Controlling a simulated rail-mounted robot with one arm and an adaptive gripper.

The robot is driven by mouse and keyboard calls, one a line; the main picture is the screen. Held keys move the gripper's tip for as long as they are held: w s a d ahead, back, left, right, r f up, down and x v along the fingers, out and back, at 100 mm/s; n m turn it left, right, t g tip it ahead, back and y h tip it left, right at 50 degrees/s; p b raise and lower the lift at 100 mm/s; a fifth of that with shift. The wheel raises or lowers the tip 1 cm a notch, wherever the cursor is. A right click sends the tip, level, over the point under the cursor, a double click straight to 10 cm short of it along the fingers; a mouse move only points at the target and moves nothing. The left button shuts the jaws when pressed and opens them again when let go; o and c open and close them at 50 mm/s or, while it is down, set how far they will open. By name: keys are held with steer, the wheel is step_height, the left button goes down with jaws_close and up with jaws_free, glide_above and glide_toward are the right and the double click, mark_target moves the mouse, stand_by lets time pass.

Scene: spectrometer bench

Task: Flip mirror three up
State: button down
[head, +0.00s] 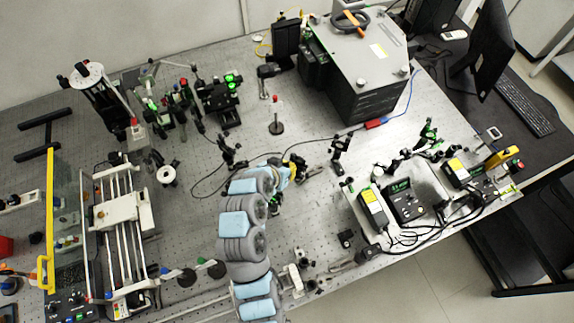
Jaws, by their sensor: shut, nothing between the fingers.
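My arm reaches up from the bottom middle, and my gripper (299,169) is at its far end, low over the middle of the bench. It is small and partly hidden by my own wrist, and it is shut with nothing held. Dark post-mounted optics stand on both sides: one mount (229,153) to the left of my wrist and one mount (339,152) to the right of my gripper, apart from it. No readable label shows which is mirror three, and I cannot tell whether any mirror is up or down.
A perforated optical bench (320,215) carries everything. A large grey box (362,65) stands at the back right. A short post (276,122) stands behind my gripper. A black cable (205,185) lies left of my wrist. Controllers (405,203) sit at right, a railed stage (122,215) at left.

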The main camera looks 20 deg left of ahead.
steer(key=shift+a+f+n+h+b, duration=0.15)
steer(key=shift+n+h+b, duration=0.35)
steer(key=shift+h+b, duration=0.45)
steer(key=shift+a+f+n+h+b, duration=0.15)
steer(key=shift+n+h+b, duration=0.45)
steer(key=shift+b, duration=0.6)
steer(key=shift+d, duration=0.1)
steer(key=c, duration=1)
jaws_free()
steer(key=shift+w+d+r, duration=0.1)
steer(key=shift+r, duration=0.05)
